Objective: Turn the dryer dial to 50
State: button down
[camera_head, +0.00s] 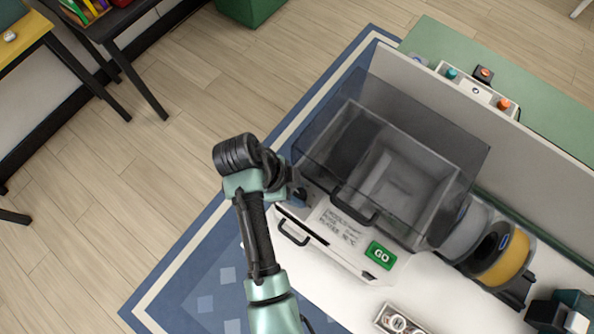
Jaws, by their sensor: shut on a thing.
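The dryer is a white box with a smoky clear lid (430,150) and a white front panel (345,232). Its dial (301,197) is a small dark knob at the panel's left end, mostly hidden by my gripper. My gripper (293,188) comes in from the left and is shut on the dial. The dial's pointer and scale cannot be read. Small printed text lies on the panel to the right of the dial, too small to read surely.
A green GO button (381,255) and black handles (354,206) are on the dryer. Filament spools (500,257) stand to its right, and a grey divider (450,105) runs behind it. A small box with round parts (399,321) lies in front.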

jog(key=shift+c, duration=2.3)
grip_release()
jog(key=b+v, duration=0.1)
jog(key=v, duration=0.4)
jog(key=shift+w, duration=0.1)
jog(key=p+v, duration=0.7)
jog(key=v, duration=0.1)
jog(key=shift+d, duration=0.1)
